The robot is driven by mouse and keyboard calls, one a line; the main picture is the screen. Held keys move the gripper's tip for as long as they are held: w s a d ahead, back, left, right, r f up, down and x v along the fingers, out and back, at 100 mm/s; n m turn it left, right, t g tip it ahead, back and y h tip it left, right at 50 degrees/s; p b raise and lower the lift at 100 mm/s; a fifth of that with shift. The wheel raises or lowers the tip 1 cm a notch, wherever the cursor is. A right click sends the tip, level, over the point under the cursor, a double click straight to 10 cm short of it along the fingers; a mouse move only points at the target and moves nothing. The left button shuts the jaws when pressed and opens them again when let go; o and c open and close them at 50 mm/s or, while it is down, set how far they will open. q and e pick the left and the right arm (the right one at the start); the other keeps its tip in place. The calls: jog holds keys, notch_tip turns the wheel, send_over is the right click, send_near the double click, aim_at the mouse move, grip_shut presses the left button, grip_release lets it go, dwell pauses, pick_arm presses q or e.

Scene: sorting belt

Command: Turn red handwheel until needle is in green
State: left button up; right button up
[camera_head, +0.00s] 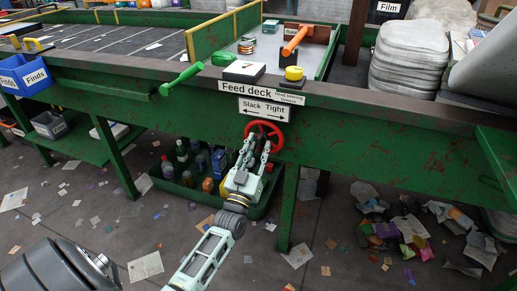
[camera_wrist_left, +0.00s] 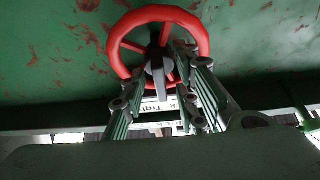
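The red handwheel (camera_head: 264,127) sits on the front of the green belt frame, below a "Slack Tight" sign (camera_head: 263,108) with arrows. It also shows in the left wrist view (camera_wrist_left: 118,26), with a dark grey hub (camera_wrist_left: 158,66). My left gripper (camera_head: 258,141) is at the wheel. In the left wrist view its fingers (camera_wrist_left: 160,72) stand apart on both sides of the hub, in front of the wheel's lower part. Whether they touch it is not clear. I cannot make out a needle or green zone. My right gripper is not in view.
A green bin of bottles (camera_head: 187,178) stands under the frame, left of my arm. A green table leg (camera_head: 289,205) is close on the right. A green lever (camera_head: 181,79) and a "Feed deck" sign (camera_head: 261,92) are above. Litter covers the floor.

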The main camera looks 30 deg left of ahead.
pick_arm(q)
jog(key=shift+s+f, duration=0.15)
jog(key=v, duration=1.1)
jog(key=shift+s+d, duration=0.2)
jog(key=shift+s, duration=0.1)
